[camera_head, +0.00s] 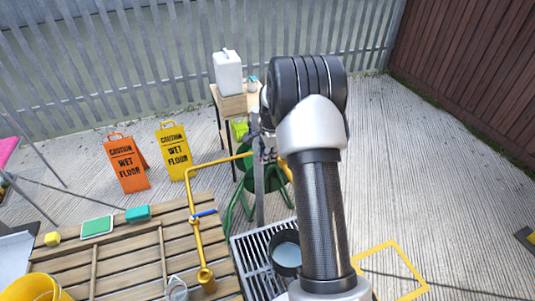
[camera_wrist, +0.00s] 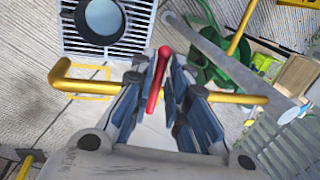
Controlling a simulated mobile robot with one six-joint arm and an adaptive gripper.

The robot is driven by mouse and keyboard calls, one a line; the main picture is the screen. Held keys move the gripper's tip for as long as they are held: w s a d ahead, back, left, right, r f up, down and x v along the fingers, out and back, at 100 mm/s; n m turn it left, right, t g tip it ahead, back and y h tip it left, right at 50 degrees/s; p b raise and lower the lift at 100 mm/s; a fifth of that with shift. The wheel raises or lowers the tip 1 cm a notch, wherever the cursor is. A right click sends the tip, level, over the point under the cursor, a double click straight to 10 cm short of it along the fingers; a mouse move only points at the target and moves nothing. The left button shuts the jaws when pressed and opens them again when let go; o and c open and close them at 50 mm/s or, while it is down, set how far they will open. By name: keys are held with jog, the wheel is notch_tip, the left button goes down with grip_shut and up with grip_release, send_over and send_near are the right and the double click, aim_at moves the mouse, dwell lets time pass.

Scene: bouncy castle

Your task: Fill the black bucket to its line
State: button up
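The black bucket (camera_head: 272,262) stands on a grey slatted grate, partly hidden by my arm in the head view. A pale bluish surface shows inside it; I cannot make out a line. It also shows at the top of the wrist view (camera_wrist: 84,35). A red lever (camera_wrist: 155,90) on a yellow pipe (camera_wrist: 80,84) lies between the fingers of my gripper (camera_wrist: 159,70) in the wrist view. The fingers are apart, with a gap around the lever; firm contact is not visible. No stream of water can be made out.
A yellow pipe with a blue-handled tap (camera_head: 203,213) rises by the wooden deck (camera_head: 130,270). A green reel (camera_wrist: 205,60) stands beside the pipe. Two wet floor signs (camera_head: 174,150) stand behind. Concrete to the right is mostly clear, with a yellow square outline (camera_head: 412,256).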

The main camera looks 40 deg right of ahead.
grip_shut()
dwell(0.3)
jog(key=shift+s+n+y, duration=0.3)
jog(key=shift+s+n, duration=0.45)
jog(key=shift+n, duration=0.65)
jog(key=shift+o, duration=2.3)
grip_release()
notch_tip(320, 180, up, 12)
jog(key=s, duration=0.2)
jog(key=shift+s, duration=0.2)
